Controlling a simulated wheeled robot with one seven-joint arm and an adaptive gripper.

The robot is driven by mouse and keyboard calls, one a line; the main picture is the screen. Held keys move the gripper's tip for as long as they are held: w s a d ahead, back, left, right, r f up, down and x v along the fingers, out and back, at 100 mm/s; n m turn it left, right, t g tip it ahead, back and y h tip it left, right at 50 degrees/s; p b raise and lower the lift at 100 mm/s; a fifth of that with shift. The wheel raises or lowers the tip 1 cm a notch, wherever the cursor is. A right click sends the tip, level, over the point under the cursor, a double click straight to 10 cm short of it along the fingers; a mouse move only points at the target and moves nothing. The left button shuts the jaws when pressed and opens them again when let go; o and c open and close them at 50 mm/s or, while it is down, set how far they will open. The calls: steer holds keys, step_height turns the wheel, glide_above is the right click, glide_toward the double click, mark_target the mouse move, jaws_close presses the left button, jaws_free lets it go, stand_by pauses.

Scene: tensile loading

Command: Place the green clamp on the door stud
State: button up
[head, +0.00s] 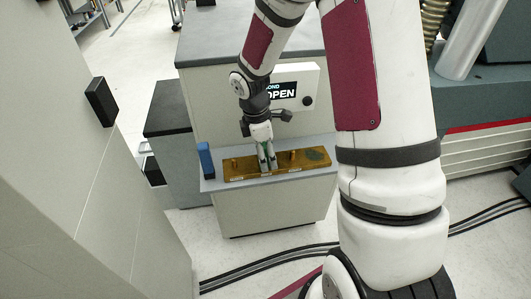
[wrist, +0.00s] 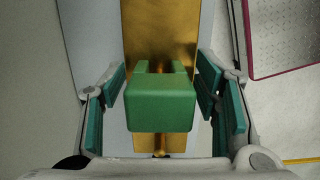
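The green clamp (wrist: 160,104) is a block with two prongs and a notch between them. In the wrist view it sits centred between my fingers, over a gold strip. My gripper (head: 267,164) points down at the middle of a brass-coloured fixture plate (head: 306,166); it also frames the clamp in the wrist view (wrist: 160,88). Its teal pads flank the clamp closely, but I cannot tell whether they press on it. In the head view the fingers largely hide the clamp. Upright pegs stand left (head: 235,164) and right (head: 292,156) of my gripper on the plate. I cannot tell which is the door stud.
The plate lies on a grey shelf (head: 222,184). A blue block (head: 206,160) stands at its left end. A panel reading "OPEN" (head: 282,96) is behind my gripper. A pale wall with a black handle (head: 101,102) is at left. Cables (head: 235,280) cross the floor.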

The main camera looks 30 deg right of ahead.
steer(key=r, duration=0.3)
steer(key=a+r+p, duration=0.1)
steer(key=r, duration=0.3)
steer(key=r+p, duration=0.1)
steer(key=r, duration=0.3)
steer(key=shift+w+a+r, duration=0.25)
steer(key=shift+w, duration=0.05)
steer(key=shift+s+a+r+p, duration=0.15)
steer(key=shift+r+p, duration=0.15)
steer(key=shift+r, duration=0.35)
steer(key=s+a+r+m+t, duration=0.1)
steer(key=s+a+r+m, duration=0.2)
steer(key=s+r+m, duration=0.7)
steer(key=s+a+r+m+y, duration=0.1)
steer(key=s+a+m, duration=0.1)
steer(key=s, duration=0.7)
steer(key=s+a+r+m+t+y, duration=0.1)
steer(key=s+r+m, duration=0.1)
steer(key=s, duration=0.8)
steer(key=shift+s+a+r+t, duration=0.2)
steer(key=shift+a+t, duration=0.1)
steer(key=shift+a, duration=0.1)
